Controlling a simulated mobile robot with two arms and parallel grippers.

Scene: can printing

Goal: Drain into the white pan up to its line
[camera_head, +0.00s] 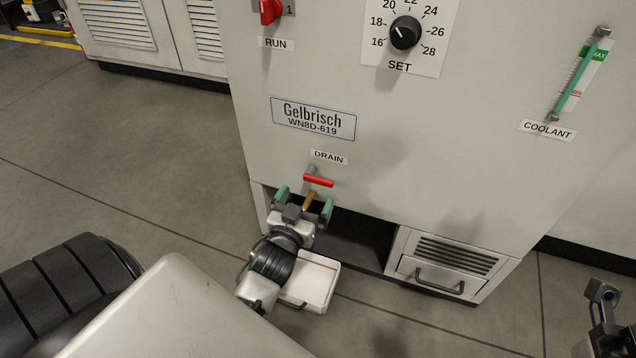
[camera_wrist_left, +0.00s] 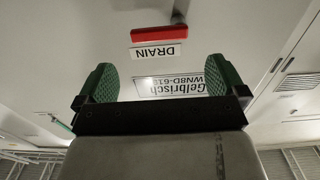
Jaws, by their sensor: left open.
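The red drain lever (camera_head: 318,180) sits crosswise on its valve under the DRAIN label (camera_head: 328,157). It also shows in the left wrist view (camera_wrist_left: 158,34), ahead of the fingers. A brass spout (camera_head: 309,201) points down below it. My left gripper (camera_head: 304,203) is open and empty, its green pads apart just below the lever and either side of the spout in the picture. The white pan (camera_head: 314,282) is on the floor below, partly hidden by my left wrist; a red line crosses its far part. I see no liquid in it. My right gripper (camera_head: 605,300) is partly in view at lower right.
The grey machine (camera_head: 420,160) has a dark recess (camera_head: 352,240) behind the pan and a handled drawer (camera_head: 432,281) right of it. The coolant gauge (camera_head: 578,75), a SET knob (camera_head: 405,33) and a red RUN switch (camera_head: 270,11) are higher up.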

